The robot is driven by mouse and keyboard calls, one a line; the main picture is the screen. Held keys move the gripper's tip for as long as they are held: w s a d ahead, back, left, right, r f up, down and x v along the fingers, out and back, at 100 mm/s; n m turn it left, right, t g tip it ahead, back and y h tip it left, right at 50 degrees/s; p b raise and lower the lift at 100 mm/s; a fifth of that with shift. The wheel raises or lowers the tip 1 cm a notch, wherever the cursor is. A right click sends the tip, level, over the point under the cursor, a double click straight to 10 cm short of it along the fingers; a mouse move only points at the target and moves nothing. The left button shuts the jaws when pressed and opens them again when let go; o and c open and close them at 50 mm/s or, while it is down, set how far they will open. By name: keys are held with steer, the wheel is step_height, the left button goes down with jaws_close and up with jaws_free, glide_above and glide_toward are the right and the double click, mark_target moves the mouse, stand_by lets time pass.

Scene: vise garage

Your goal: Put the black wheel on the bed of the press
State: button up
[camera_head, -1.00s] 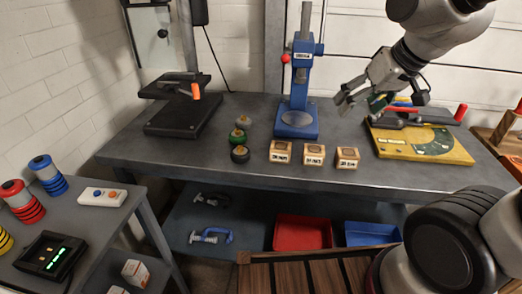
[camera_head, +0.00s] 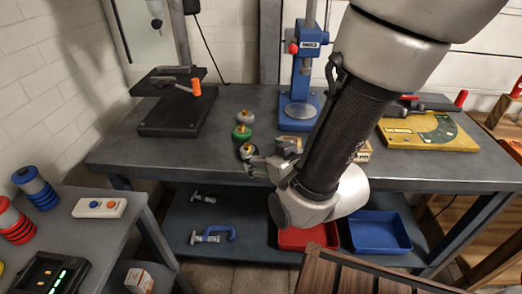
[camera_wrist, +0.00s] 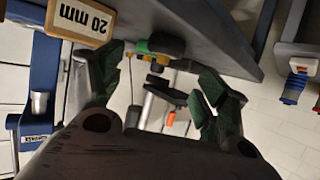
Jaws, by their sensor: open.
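The black wheel (camera_head: 247,151) stands near the front edge of the workbench, in front of the green wheel (camera_head: 242,132) and a grey wheel (camera_head: 245,117). In the wrist view the black wheel (camera_wrist: 166,43) shows beyond and between my fingers, with green behind it. My gripper (camera_head: 268,160) is open and empty at the bench's front edge, just right of the black wheel; its fingers also show spread in the wrist view (camera_wrist: 165,85). I cannot tell whether they touch the wheel. The blue press (camera_head: 299,75) stands behind, its round bed (camera_head: 298,111) bare.
My arm hides most of the wooden blocks; one labelled 20 mm shows in the wrist view (camera_wrist: 82,20). A black stand (camera_head: 172,112) is at the left and a yellow fixture (camera_head: 428,132) at the right. Red (camera_head: 300,237) and blue bins (camera_head: 378,232) sit on the lower shelf.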

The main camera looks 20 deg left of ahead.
mark_target(249, 149)
steer(key=x, duration=0.7)
steer(key=shift+a+f, duration=0.1)
steer(key=shift+a, duration=0.4)
steer(key=c, duration=1.2)
steer(key=shift+c, duration=0.2)
